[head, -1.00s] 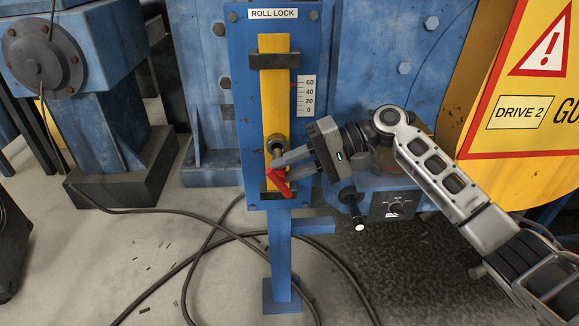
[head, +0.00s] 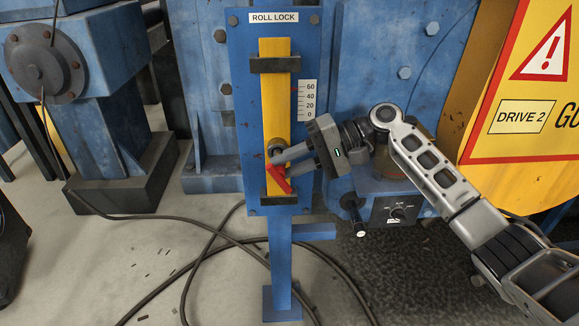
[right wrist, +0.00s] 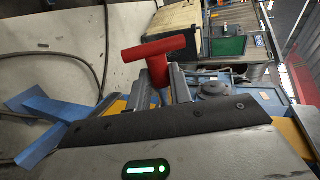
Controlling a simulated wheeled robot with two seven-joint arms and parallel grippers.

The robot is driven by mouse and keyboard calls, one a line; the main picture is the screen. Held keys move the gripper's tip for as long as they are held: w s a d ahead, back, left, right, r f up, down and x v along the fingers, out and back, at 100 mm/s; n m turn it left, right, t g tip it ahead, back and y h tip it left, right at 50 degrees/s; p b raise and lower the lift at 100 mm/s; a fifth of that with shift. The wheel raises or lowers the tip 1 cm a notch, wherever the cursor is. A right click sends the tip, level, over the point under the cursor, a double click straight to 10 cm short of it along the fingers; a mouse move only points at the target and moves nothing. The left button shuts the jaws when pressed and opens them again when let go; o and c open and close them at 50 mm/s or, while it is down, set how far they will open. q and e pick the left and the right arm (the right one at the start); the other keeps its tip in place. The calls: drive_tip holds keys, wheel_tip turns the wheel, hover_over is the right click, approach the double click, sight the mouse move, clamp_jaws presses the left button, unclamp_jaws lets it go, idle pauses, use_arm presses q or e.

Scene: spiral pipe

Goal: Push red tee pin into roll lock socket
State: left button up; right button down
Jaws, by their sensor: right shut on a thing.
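The red tee pin (head: 279,179) is held tilted in front of the yellow bar of the roll lock panel, just below the grey round socket (head: 275,146). My right gripper (head: 280,162) is shut on the pin. In the right wrist view, the red crossbar (right wrist: 155,48) sticks out beyond the two fingers (right wrist: 163,86), with the stem between them. The grey socket (right wrist: 213,90) shows beside the fingers there. The pin's tip is hidden, and I cannot tell whether it touches the socket. My left gripper is out of view.
The blue ROLL LOCK panel (head: 237,105) stands on a post and carries a yellow bar (head: 274,95), black brackets and a white scale (head: 307,98). A control box with a knob (head: 397,212) is at lower right. Black cables (head: 190,225) lie on the floor.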

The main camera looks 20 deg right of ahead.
use_arm(q)
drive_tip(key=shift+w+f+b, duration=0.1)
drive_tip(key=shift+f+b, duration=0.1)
drive_tip(key=shift+b, duration=0.2)
use_arm(e)
drive_tip(key=shift+w+d, duration=0.15)
drive_tip(key=shift+w, duration=0.7)
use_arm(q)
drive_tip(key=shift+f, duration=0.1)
use_arm(e)
drive_tip(key=shift+w+d, duration=0.1)
drive_tip(key=shift+w, duration=0.2)
use_arm(q)
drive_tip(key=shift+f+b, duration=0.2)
drive_tip(key=shift+b, duration=0.3)
use_arm(e)
drive_tip(key=shift+w, duration=0.5)
drive_tip(key=c, duration=1.2)
unclamp_jaws()
drive_tip(key=shift+d, duration=0.1)
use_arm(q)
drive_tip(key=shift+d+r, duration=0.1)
